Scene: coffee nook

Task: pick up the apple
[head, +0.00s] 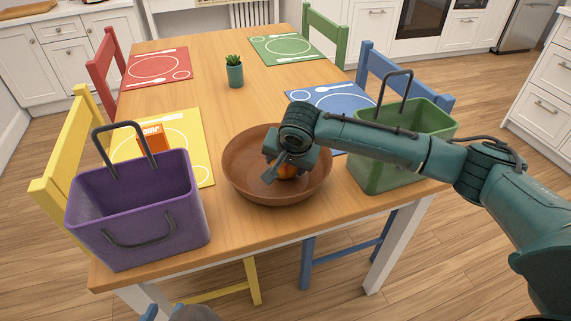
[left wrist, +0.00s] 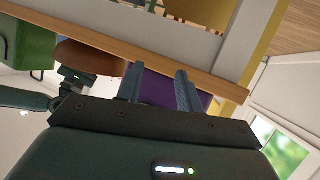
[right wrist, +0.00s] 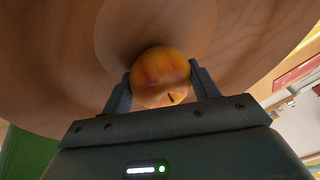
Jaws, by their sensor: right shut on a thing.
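The apple (right wrist: 161,78), red and yellow, is between the two fingers of my right gripper (right wrist: 160,84), which is shut on it. In the head view the apple (head: 287,171) shows low inside the brown wooden bowl (head: 237,182), partly hidden by my right gripper (head: 276,177). I cannot tell whether the apple still touches the bowl. My left gripper (left wrist: 159,76) is open and empty, away from the bowl, near the table's front edge.
A purple basket (head: 140,212) stands left of the bowl, and a green basket (head: 378,175) stands right of it. An orange box (head: 152,137) is behind the purple basket. A potted plant (head: 235,75) stands further back. The table's middle (head: 210,105) is clear.

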